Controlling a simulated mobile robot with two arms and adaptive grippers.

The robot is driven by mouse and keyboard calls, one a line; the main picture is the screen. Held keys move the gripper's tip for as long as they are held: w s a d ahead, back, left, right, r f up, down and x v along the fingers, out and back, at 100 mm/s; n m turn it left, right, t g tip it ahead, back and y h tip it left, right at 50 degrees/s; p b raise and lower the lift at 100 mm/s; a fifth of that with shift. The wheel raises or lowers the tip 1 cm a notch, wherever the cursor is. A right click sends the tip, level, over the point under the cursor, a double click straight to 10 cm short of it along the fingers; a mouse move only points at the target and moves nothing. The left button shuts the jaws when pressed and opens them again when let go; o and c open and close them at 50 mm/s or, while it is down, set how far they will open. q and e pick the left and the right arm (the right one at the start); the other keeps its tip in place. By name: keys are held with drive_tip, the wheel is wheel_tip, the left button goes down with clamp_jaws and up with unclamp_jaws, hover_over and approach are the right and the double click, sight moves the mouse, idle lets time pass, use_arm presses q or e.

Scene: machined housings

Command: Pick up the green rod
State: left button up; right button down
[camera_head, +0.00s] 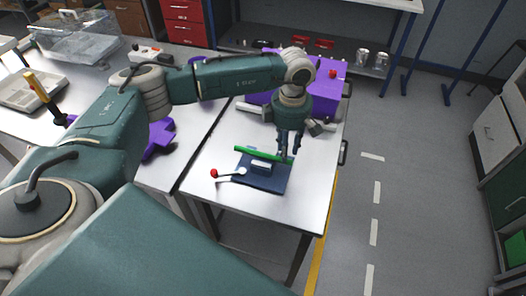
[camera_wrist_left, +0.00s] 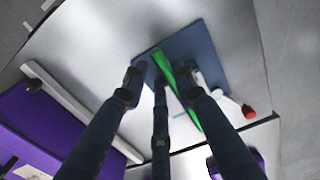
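The green rod (camera_head: 250,152) lies level over a dark blue plate (camera_head: 268,184) on the white table. In the left wrist view the rod (camera_wrist_left: 175,84) runs diagonally in front of the blue plate (camera_wrist_left: 205,45). My left gripper (camera_head: 287,154) points down at the rod's right end. In the left wrist view its fingers (camera_wrist_left: 163,84) are spread, and the rod passes between or beyond them. I cannot tell whether any finger touches it. My right gripper is not in view.
A small grey block (camera_head: 260,167) and a white lever with a red knob (camera_head: 214,173) are at the plate. A purple box (camera_head: 325,100) stands at the table's back right. Purple parts (camera_head: 158,138) lie on the left table. Front table surface is clear.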

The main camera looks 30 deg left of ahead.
use_arm(q)
drive_tip(key=shift+f+p, duration=0.35)
drive_tip(key=shift+f, duration=1.25)
clamp_jaws()
drive_tip(key=shift+r, duration=0.1)
